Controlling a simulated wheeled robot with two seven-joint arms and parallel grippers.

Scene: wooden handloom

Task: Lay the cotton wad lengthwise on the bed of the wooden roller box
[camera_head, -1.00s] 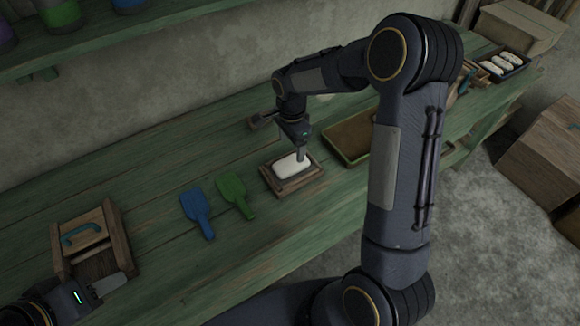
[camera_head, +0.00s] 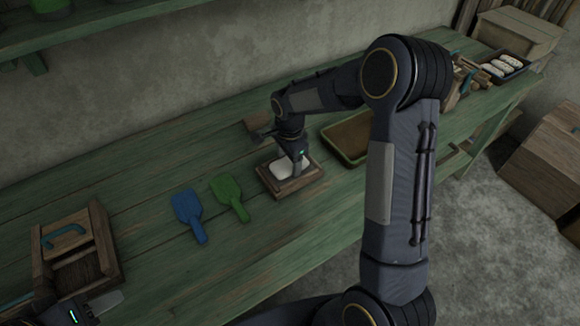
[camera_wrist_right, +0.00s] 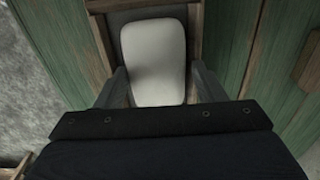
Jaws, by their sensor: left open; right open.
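The white cotton wad (camera_head: 283,171) lies in a small wooden tray (camera_head: 300,184) on the green bench. My right gripper (camera_head: 296,170) is open and low over the wad. In the right wrist view, the wad (camera_wrist_right: 154,62) shows between its two fingers (camera_wrist_right: 160,88), one on each side; I cannot tell whether they touch it. My left gripper (camera_head: 108,302) is open and empty, just in front of that box.
A blue paddle (camera_head: 188,212) and a green paddle (camera_head: 229,194) lie between the box and the tray. A green-rimmed bin (camera_head: 345,138) stands right of the tray. A dark tray of white rolls (camera_head: 503,67) is at the far right.

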